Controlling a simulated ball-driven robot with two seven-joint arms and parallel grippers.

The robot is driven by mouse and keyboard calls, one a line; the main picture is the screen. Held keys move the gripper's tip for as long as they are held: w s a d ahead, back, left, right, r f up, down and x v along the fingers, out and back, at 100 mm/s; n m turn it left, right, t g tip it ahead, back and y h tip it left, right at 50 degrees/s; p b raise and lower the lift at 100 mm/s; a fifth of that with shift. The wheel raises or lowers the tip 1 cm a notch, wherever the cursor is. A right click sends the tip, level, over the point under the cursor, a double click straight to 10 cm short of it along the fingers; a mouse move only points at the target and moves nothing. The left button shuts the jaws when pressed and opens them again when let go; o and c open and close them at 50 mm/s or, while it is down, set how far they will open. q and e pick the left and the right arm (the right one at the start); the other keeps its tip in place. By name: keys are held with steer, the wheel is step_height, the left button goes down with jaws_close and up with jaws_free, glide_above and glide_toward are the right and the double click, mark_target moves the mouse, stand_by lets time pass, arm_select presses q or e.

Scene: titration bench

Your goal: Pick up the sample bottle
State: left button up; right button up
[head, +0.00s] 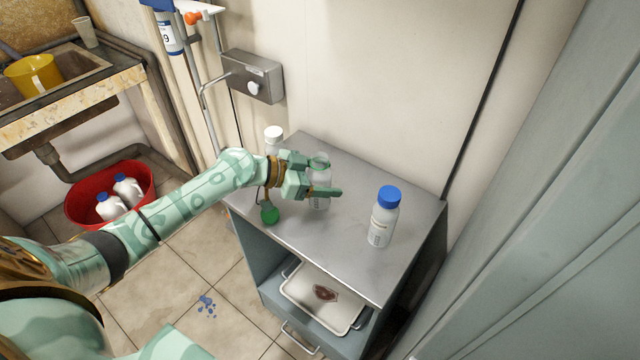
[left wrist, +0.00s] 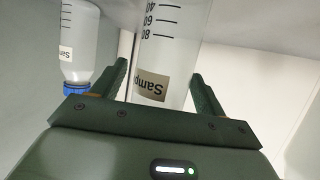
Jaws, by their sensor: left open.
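A clear graduated bottle (head: 320,201) with a label stands on the metal cabinet top (head: 345,235). My left gripper (head: 331,177) is open around it, with a finger on either side. In the left wrist view the clear bottle (left wrist: 173,50) shows between the spread fingers (left wrist: 160,73), its label reading "Samp". Contact with the fingers cannot be told, and its top is hidden. A blue-capped bottle (head: 384,216) stands upright to the right in the head view. A blue-capped bottle (left wrist: 78,45), also labelled "Samp", shows left of the fingers in the left wrist view. My right gripper is not seen.
A white-capped bottle (head: 273,139) stands at the back left of the top, partly behind my arm. A wall box (head: 254,78) and stand are beyond. A tray (head: 330,310) sits below the top. A red tub (head: 75,215) is on the floor. The front middle of the top is clear.

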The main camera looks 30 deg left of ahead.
mark_target(327, 166)
arm_select(q)
steer(key=shift+w+d+f, duration=0.15)
steer(key=shift+w+d, duration=0.1)
steer(key=shift+w, duration=0.05)
steer(key=c, duration=1.1)
steer(key=shift+c, duration=0.2)
steer(key=shift+r, duration=0.5)
step_height(327, 166, up, 3)
steer(key=shift+f+p, duration=0.15)
steer(key=shift+p, duration=0.35)
steer(key=s+r+p, duration=0.5)
steer(key=s+r, duration=0.4)
steer(key=s, duration=0.5)
steer(key=shift+s+d, duration=0.15)
steer(key=shift+d, duration=0.15)
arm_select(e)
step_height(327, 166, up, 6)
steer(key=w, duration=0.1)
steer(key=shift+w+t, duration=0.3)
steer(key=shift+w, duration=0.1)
